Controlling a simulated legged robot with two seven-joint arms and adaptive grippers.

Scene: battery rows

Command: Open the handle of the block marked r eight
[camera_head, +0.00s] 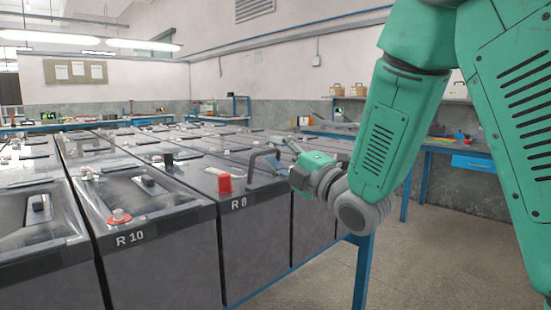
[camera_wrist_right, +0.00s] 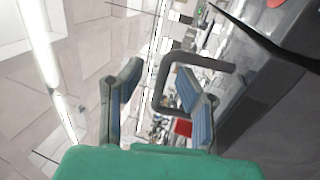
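The block marked R 8 (camera_head: 240,225) is a dark grey battery at the front of its row. Its dark handle (camera_head: 266,154) stands up from the top as a raised loop. My right gripper (camera_head: 284,155) is close to the handle's right side. In the right wrist view the gripper (camera_wrist_right: 158,95) has its two blue-grey fingers apart. The handle (camera_wrist_right: 167,72) shows there as a U-shaped bar, partly between the fingers and overlapping the right finger. Whether it touches a finger cannot be told. My left gripper is not in view.
A red terminal cap (camera_head: 224,184) stands on R 8 near the handle. The R 10 block (camera_head: 150,245) is directly left, and more batteries stand behind. A blue bench (camera_head: 466,150) is at the right, with open floor (camera_head: 430,260) in front of it.

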